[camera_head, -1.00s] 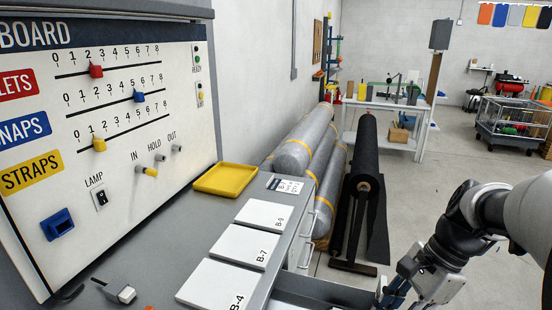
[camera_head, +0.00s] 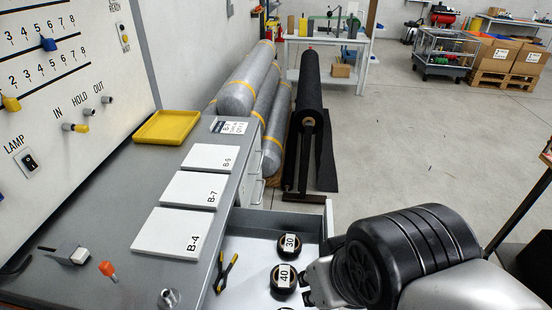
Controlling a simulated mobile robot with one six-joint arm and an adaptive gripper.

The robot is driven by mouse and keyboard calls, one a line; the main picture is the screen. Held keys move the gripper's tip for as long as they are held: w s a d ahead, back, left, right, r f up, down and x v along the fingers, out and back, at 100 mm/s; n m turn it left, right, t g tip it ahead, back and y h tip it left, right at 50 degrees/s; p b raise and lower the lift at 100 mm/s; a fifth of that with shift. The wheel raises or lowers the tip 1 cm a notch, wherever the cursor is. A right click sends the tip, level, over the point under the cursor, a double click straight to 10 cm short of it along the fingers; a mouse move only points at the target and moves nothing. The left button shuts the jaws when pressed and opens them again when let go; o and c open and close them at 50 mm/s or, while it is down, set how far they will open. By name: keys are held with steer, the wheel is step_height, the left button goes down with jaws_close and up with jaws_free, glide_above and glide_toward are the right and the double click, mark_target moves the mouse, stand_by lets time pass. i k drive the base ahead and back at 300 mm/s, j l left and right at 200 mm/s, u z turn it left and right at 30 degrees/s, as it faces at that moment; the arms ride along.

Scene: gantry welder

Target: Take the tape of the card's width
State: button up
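A small white card with a dark heading (camera_head: 229,127) lies on the grey bench beside the yellow tray; its small print is hard to read. Two black tape rolls lie in the open drawer (camera_head: 245,262). The farther roll is marked 30 (camera_head: 290,246); the nearer roll is marked 40 (camera_head: 284,279). My gripper (camera_head: 308,290) is at the right edge of the roll marked 40, largely hidden behind my arm. I cannot tell whether it touches the roll or whether its fingers are open. Part of the drawer is hidden by my arm.
White plates marked B-9 (camera_head: 211,158), B-7 (camera_head: 188,189) and B-4 (camera_head: 167,232) lie on the bench. A yellow tray (camera_head: 167,127) stands behind them. Black-and-yellow pliers (camera_head: 226,273) lie left of the rolls. A black fabric roll (camera_head: 309,90) stands beyond; open floor lies right.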

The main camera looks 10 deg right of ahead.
mark_target(284, 271)
steer(key=k+l+u, duration=0.1)
steer(key=l, duration=0.25)
steer(key=k+l+u, duration=0.1)
steer(key=l, duration=0.2)
steer(key=k+l+u, duration=0.1)
steer(key=l, duration=0.25)
steer(key=i+l+u, duration=0.3)
steer(key=i+l, duration=0.15)
steer(key=i+l+u, duration=0.15)
steer(key=l, duration=0.25)
steer(key=i+l+u, duration=0.35)
steer(key=l, duration=0.35)
steer(key=i+l+u, duration=0.15)
steer(key=l, duration=0.25)
steer(key=i+l+u, duration=0.15)
steer(key=l, duration=0.2)
steer(key=j+u, duration=0.15)
steer(key=u, duration=0.3)
steer(key=j+u, duration=0.15)
steer(key=u, duration=0.35)
steer(key=j+u, duration=0.15)
steer(key=u, duration=0.3)
